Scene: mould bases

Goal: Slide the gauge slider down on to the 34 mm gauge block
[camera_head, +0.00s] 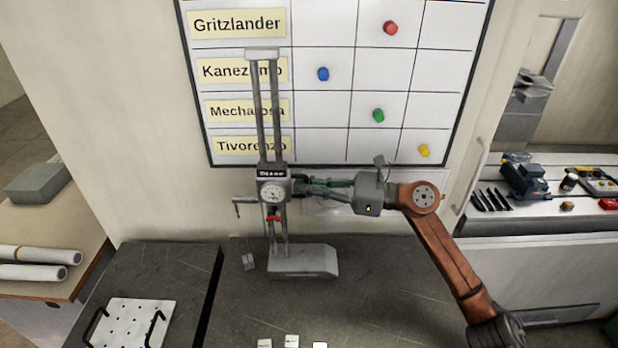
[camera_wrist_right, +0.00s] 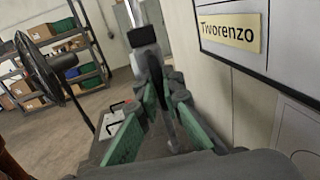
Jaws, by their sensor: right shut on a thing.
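The height gauge stands upright on the dark table, with two grey columns (camera_head: 263,110) and a light grey base (camera_head: 303,262). Its slider (camera_head: 272,186), with a round dial and a red part below, sits on the columns well above the base. My right gripper (camera_head: 308,185) reaches in from the right and is shut on the slider's right side. In the right wrist view the green fingers (camera_wrist_right: 163,95) close around a dark part. I cannot read which block is 34 mm. My left gripper is out of view.
More small light blocks (camera_head: 292,341) lie at the table's front edge. A white perforated plate with black handles (camera_head: 138,322) lies at the lower left. A whiteboard (camera_head: 330,140) hangs behind the gauge. The table right of the base is clear.

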